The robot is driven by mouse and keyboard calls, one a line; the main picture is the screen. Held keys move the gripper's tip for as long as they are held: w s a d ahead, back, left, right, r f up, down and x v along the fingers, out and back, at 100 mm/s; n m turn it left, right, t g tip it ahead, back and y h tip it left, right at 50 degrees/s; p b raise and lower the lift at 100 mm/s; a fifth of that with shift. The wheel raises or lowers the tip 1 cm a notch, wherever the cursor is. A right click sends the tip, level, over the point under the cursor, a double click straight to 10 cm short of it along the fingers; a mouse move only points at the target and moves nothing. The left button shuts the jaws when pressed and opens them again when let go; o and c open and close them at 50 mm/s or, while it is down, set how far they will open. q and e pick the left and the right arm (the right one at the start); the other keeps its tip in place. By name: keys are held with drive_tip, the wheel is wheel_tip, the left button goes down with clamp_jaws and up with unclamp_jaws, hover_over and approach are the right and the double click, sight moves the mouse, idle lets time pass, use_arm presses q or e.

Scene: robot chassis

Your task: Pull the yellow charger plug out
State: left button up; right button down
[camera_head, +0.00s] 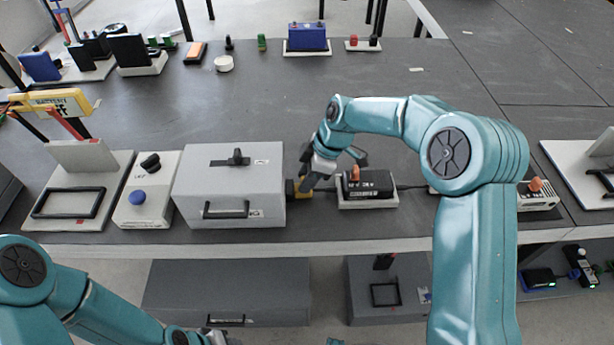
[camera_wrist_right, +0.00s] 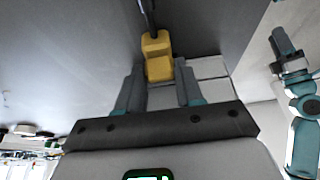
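The small yellow charger plug (camera_head: 304,191) is at the right side of the grey box (camera_head: 228,184), against a dark piece there. My right gripper (camera_head: 311,186) is down at the plug and hides part of it. In the right wrist view the yellow plug (camera_wrist_right: 157,58) lies between the two fingertips (camera_wrist_right: 159,70), with a dark cable running from its far end. The fingers stand very close on both sides; whether they grip it I cannot tell. My left gripper (camera_head: 208,337) is low at the bottom edge, mostly cut off.
A black unit with an orange knob on a white base (camera_head: 368,189) stands just right of the plug. A white box with a blue button (camera_head: 147,190) stands left of the grey box. Small devices line the table's back; its middle is clear.

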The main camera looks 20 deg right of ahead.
drive_tip(key=shift+s+d+f+b, duration=0.1)
drive_tip(key=shift+s+d+b, duration=0.1)
drive_tip(key=shift+d, duration=0.45)
drive_tip(key=shift+s+d+r+b, duration=0.1)
drive_tip(key=shift+s+d+b, duration=0.15)
drive_tip(key=shift+d, duration=0.35)
drive_tip(key=shift+s+d+f+b, duration=0.1)
drive_tip(key=shift+s+d+b, duration=0.1)
drive_tip(key=shift+d, duration=0.45)
drive_tip(key=c, duration=0.7)
unclamp_jaws()
drive_tip(key=shift+w, duration=0.1)
drive_tip(key=p+v, duration=0.1)
drive_tip(key=v, duration=1.5)
drive_tip(key=shift+r, duration=0.25)
